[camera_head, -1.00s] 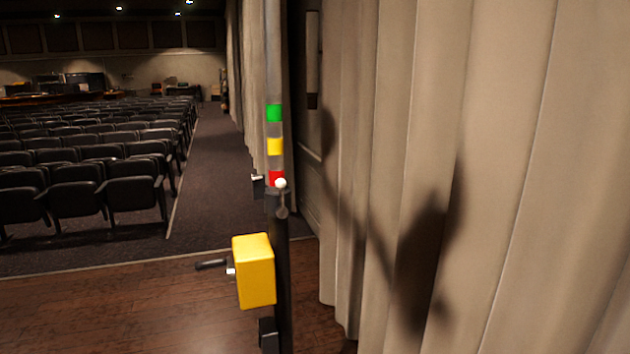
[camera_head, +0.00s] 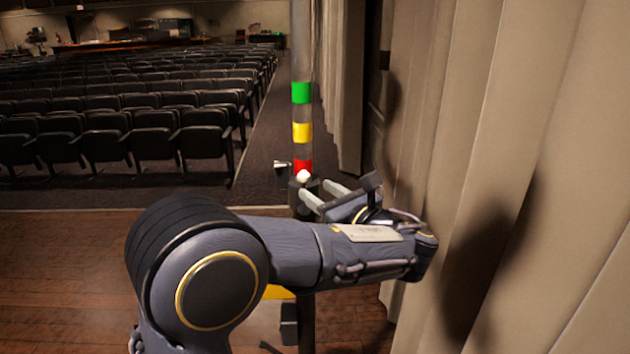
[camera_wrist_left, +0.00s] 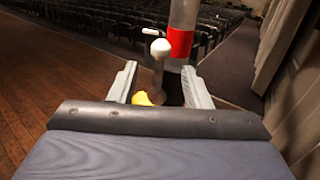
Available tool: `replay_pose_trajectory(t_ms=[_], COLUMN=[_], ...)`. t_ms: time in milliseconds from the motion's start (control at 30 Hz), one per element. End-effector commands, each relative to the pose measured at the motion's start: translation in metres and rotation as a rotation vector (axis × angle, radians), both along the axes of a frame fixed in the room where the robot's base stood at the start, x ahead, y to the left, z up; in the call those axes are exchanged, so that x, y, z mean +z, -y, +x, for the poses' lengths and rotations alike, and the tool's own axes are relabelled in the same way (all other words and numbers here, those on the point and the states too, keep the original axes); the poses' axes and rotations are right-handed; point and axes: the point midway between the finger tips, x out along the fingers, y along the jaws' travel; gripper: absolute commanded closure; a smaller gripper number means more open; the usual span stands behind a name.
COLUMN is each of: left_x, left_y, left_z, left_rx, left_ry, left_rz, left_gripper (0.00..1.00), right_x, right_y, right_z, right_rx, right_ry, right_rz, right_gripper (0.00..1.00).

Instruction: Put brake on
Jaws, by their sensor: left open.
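A small lever with a white ball knob (camera_head: 303,176) sits on the upright pole (camera_head: 301,60), just below its red band. In the left wrist view the knob (camera_wrist_left: 160,48) stands upright on its dark stem (camera_wrist_left: 158,78), with the stem between my two fingers. My left gripper (camera_head: 315,189) is open at the lever, its fingertips close to the knob. In the left wrist view the gripper (camera_wrist_left: 159,68) shows a gap on both sides of the stem. I cannot tell whether either finger touches it. My right gripper is not in view.
The pole carries green, yellow and red bands. A yellow box (camera_head: 278,293) lower on it is mostly hidden by my left arm. Beige curtains (camera_head: 490,180) hang close on the right. Rows of dark seats (camera_head: 130,120) fill the left, beyond the wooden floor (camera_head: 60,270).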

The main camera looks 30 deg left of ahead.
Motion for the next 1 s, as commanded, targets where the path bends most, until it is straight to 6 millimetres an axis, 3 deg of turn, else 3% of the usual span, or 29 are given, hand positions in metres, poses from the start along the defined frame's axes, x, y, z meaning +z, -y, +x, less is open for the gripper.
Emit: replay_pose_trajectory(t_ms=[100,300,633,900,1000], left_x=[0.001,0.000,-0.001,-0.001,-0.001], left_y=[-0.019,-0.038,-0.041,-0.041,-0.041], left_z=[0.008,0.017,0.019,0.019,0.019], left_rx=[0.004,0.001,-0.001,-0.001,-0.001], left_ry=[-0.001,-0.001,0.000,0.000,0.000], left_rz=[-0.002,-0.003,-0.003,-0.003,-0.003], left_gripper=[0.56,0.56,0.56,0.92,1.00], right_x=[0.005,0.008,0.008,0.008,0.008], right_y=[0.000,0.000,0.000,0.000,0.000], right_z=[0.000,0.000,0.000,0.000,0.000], right_rx=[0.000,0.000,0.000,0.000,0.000], right_ry=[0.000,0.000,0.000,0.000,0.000], right_rz=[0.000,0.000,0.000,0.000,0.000], right_gripper=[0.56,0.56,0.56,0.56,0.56])
